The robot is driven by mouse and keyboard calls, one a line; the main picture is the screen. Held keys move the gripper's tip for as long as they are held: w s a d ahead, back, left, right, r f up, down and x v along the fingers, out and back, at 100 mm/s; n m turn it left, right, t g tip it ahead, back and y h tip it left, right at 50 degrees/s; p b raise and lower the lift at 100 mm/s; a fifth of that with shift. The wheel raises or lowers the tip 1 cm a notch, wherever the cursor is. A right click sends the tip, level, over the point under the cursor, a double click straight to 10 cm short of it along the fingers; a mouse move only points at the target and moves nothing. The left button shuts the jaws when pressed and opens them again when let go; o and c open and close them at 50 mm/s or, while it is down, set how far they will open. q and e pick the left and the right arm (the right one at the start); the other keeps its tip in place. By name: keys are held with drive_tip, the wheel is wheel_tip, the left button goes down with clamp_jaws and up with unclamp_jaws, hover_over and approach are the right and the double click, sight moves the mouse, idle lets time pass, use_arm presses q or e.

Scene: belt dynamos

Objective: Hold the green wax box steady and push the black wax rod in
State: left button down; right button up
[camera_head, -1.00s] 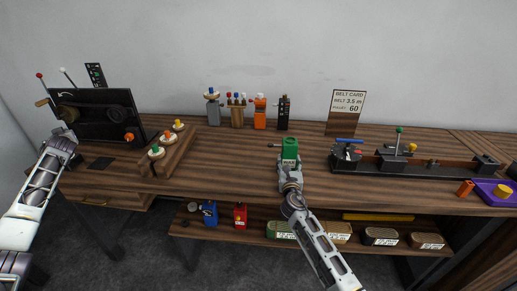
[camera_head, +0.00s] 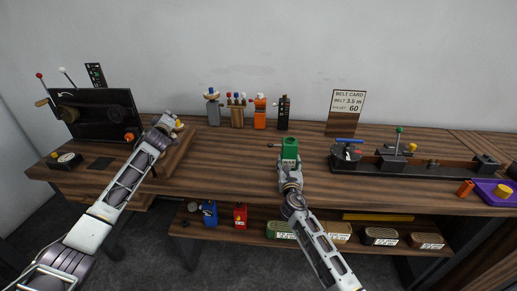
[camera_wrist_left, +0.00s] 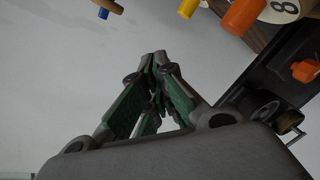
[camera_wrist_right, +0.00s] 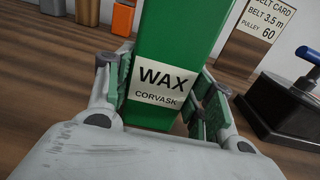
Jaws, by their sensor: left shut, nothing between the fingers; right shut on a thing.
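The green wax box (camera_head: 290,146) stands upright on the bench in the head view. In the right wrist view, the box (camera_wrist_right: 180,40) shows its WAX CORVASK label between the fingers. My right gripper (camera_head: 289,162) is shut on it from the front. A thin dark rod (camera_head: 273,145), seemingly the black wax rod, sticks out to the left of the box; its tip is small and it is not seen in the wrist views. My left gripper (camera_head: 170,120) is shut and empty, above the wooden knob block, well left of the box. Its closed fingers (camera_wrist_left: 155,75) show in the left wrist view.
The wooden block (camera_head: 176,155) lies under my left gripper, its knobs mostly hidden. A black panel (camera_head: 98,115) with levers stands at left. Several small holders (camera_head: 237,116) stand behind. A black belt rig (camera_head: 400,163) is at right. Bench between block and box is clear.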

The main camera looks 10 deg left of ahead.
sight(271, 145)
use_arm(q)
drive_tip(key=s+d+f+h, duration=0.2)
drive_tip(key=d+f, duration=0.1)
drive_tip(key=d, duration=0.4)
drive_tip(key=s+d+f+h, duration=0.1)
drive_tip(key=s+d+f, duration=0.15)
drive_tip(key=d, duration=0.45)
drive_tip(key=s+d+f+h, duration=0.2)
drive_tip(key=s+d, duration=0.1)
drive_tip(key=d, duration=0.4)
drive_tip(key=s+d+n+t+h, duration=0.1)
drive_tip(key=s+d+n+h, duration=0.1)
drive_tip(key=s+d, duration=0.8)
drive_tip(key=shift+s+d+n+h, duration=0.2)
drive_tip(key=shift+d+n+h, duration=0.2)
drive_tip(key=shift+d+n, duration=0.4)
drive_tip(key=shift+w, duration=0.15)
drive_tip(key=w+d, duration=0.6)
drive_tip(key=w, duration=0.3)
drive_tip(key=shift+w, duration=0.35)
